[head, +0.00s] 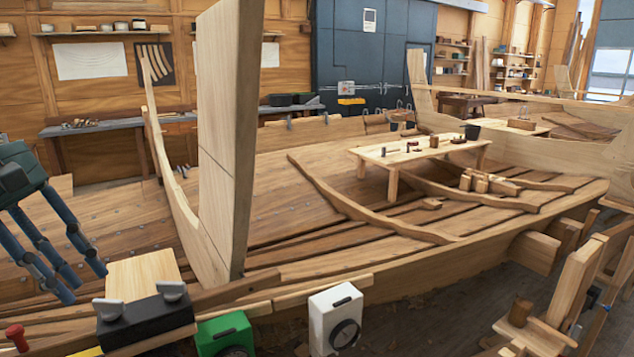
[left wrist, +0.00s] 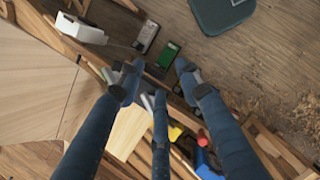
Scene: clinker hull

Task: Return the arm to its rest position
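My left gripper (head: 70,283) hangs at the left edge of the head view, with its dark blue fingers pointing down and spread apart. It is open and holds nothing. In the left wrist view the fingers (left wrist: 157,86) also stand apart, with no object between them. The fingers are in front of the hull planking, left of a light wooden block (head: 143,275). I cannot tell from these views how far they are above the things below. My right gripper is in neither view.
A black piece with two grey knobs (head: 146,318), a green box (head: 225,336) and a white box with a dial (head: 336,322) stand along the near edge. A red-topped item (head: 15,334) is at lower left. A tall wooden post (head: 226,140) rises right of the gripper.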

